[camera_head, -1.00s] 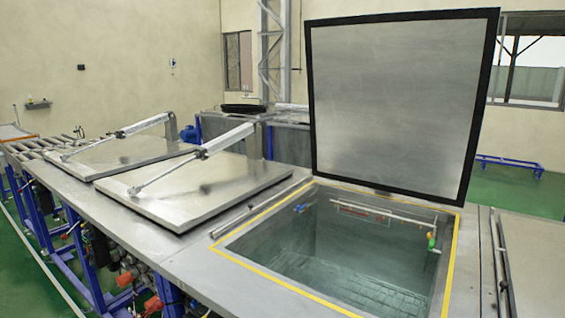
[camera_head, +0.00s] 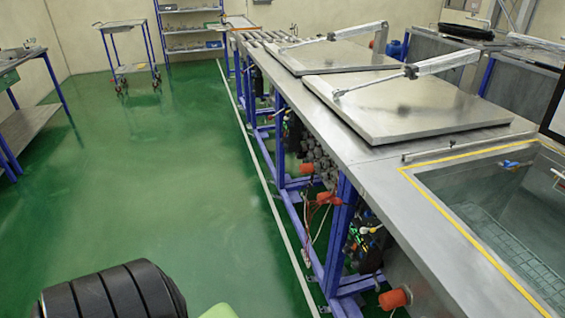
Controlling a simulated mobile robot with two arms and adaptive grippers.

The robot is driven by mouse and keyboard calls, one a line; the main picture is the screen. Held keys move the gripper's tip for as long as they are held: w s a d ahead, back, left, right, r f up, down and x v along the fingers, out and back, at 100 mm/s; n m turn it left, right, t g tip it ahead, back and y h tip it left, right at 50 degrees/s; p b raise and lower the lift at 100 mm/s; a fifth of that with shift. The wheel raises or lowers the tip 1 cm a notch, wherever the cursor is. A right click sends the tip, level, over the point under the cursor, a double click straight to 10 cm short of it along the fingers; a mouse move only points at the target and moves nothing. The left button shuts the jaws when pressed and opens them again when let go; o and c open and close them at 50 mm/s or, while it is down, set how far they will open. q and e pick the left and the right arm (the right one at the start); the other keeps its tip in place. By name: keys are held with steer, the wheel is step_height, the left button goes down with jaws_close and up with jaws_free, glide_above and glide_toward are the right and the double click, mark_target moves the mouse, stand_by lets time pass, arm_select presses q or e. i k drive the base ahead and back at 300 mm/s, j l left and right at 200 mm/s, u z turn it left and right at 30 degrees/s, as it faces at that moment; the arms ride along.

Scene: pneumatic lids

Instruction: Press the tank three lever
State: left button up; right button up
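A long metal bench of tanks runs away along the right. The nearest tank (camera_head: 425,178) is open, with a yellow edge line and liquid inside. Beyond it are two shut tanks, under a nearer steel lid (camera_head: 440,118) and a farther steel lid (camera_head: 318,62), each with a cylinder arm on top. Orange-red fittings show along the bench's front side: a near one (camera_head: 394,299), a middle one (camera_head: 328,198) and another (camera_head: 306,168). I cannot tell which of these, if any, is the tank three lever. Neither gripper is in view.
Green floor (camera_head: 180,190) is clear left of the bench, with a white line along it. Blue bench legs, hoses and pipes crowd the space under the bench. A blue-framed table (camera_head: 45,118) stands at the left edge, and a small trolley (camera_head: 130,68) stands farther back.

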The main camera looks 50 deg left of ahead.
mark_target(337, 201)
steer(key=u, duration=1)
